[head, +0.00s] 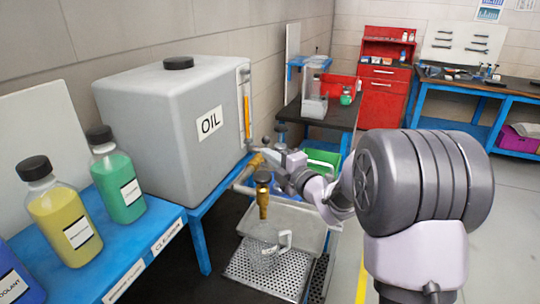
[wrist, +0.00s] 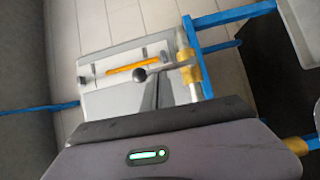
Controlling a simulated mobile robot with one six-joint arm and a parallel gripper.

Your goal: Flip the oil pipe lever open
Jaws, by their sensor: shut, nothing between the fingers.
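The grey oil tank (head: 170,125) stands on a blue bench, with an orange sight gauge (head: 247,110) on its side. A pipe leaves it low down, with a brass valve (wrist: 187,66) and a brass spout (head: 263,205). The lever is a thin rod with a dark ball (wrist: 139,75), reaching left from the valve across the tank face in the wrist view. A dark ball also shows above my gripper in the head view (head: 266,141). My gripper (head: 268,157) is shut and empty, close to the valve. I cannot tell whether it touches the lever.
A clear jug (head: 264,256) stands below the spout on a perforated tray (head: 245,277). Green (head: 121,190) and yellow (head: 62,225) bottles stand on the blue bench at left. A black-topped bench (head: 310,115) lies behind my gripper. Open floor is at right.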

